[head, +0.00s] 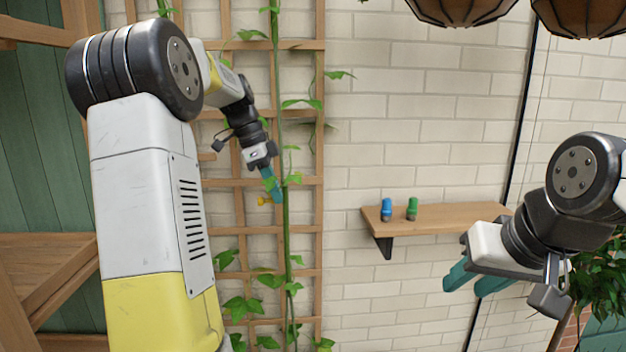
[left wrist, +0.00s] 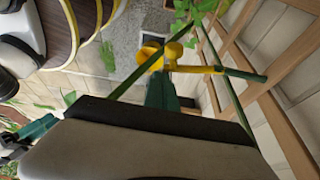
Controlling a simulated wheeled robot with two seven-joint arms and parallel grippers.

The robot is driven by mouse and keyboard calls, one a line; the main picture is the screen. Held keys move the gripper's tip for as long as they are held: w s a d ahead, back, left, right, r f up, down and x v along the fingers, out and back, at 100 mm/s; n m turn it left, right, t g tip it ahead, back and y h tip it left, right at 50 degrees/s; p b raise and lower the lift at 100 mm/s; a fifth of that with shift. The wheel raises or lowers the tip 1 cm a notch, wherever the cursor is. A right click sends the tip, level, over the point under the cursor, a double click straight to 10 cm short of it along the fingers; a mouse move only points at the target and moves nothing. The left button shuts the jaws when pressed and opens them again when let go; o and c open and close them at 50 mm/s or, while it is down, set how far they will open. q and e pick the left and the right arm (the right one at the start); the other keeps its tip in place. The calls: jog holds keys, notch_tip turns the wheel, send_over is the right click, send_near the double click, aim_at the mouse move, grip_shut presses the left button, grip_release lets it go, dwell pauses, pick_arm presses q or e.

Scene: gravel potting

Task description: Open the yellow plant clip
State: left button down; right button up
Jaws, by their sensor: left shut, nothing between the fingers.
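The yellow plant clip (head: 264,201) is small and sits at the plant stem on the trellis, beside my left fingertips. In the left wrist view the clip (left wrist: 150,53) shows rounded yellow loops and a yellow bar reaching right, just beyond the teal fingertips. My left gripper (head: 273,187) is shut and empty, its fingers (left wrist: 161,92) pointing at the clip. Whether they touch it, I cannot tell. Whether the clip's jaws are open is also unclear. My right gripper (head: 468,280) hangs below and in front of the shelf, its teal fingers apart and empty.
A climbing plant (head: 286,240) runs up the wooden trellis (head: 320,150) against a brick wall. A wall shelf (head: 450,215) holds a blue item (head: 386,209) and a green item (head: 412,208). Hanging baskets (head: 460,10) are at upper right. The wall between trellis and shelf is clear.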

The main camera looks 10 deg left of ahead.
pick_arm(q)
jog(key=shift+s+a+m+g, duration=0.2)
jog(key=shift+s+a+m, duration=0.1)
jog(key=shift+a+m, duration=0.45)
jog(key=shift+s+a+m+g, duration=0.2)
jog(key=shift+s+a+m, duration=0.1)
jog(key=shift+a+m, duration=0.4)
jog(key=shift+a, duration=0.1)
jog(key=d+r, duration=0.1)
jog(key=d, duration=0.3)
jog(key=v, duration=0.9)
jog(key=shift+a+r, duration=0.25)
jog(key=shift+r, duration=0.1)
